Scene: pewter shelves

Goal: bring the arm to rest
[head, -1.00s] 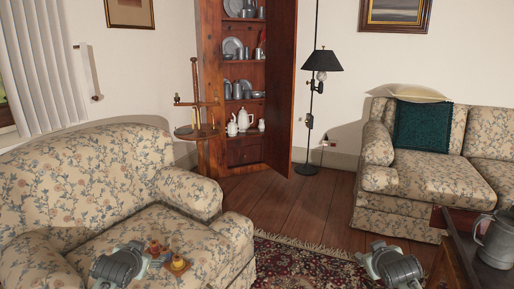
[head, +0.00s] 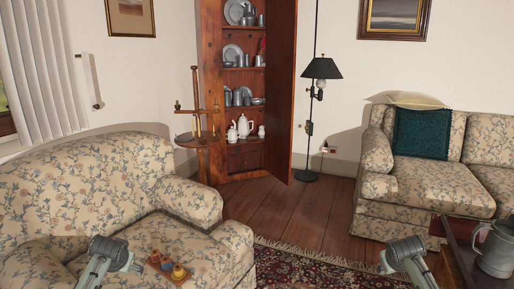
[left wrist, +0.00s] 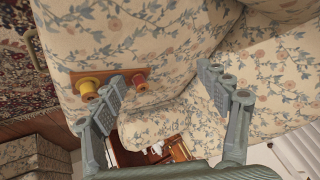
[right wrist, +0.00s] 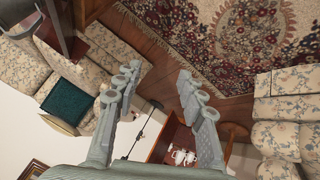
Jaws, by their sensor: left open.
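My left gripper (left wrist: 160,78) is open and empty in the left wrist view, its two fingers spread wide. Beyond the fingertips, a small wooden tray (left wrist: 110,74) with yellow and red spool-like pieces rests on the flowered armchair (left wrist: 185,35). In the head view the same tray (head: 154,264) lies on the armchair seat, just right of my left arm's end. My right gripper (right wrist: 158,72) is open and empty in the right wrist view, with floor and rug beyond its fingers. In the head view both arms end low in the picture, well apart.
A pewter jug (head: 495,250) stands on a dark wooden table (head: 464,265) at the lower right, near my right arm. A flowered sofa (head: 425,178), a floor lamp (head: 321,70) and an open cupboard (head: 210,90) stand farther back. The wooden floor (head: 290,212) between is clear.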

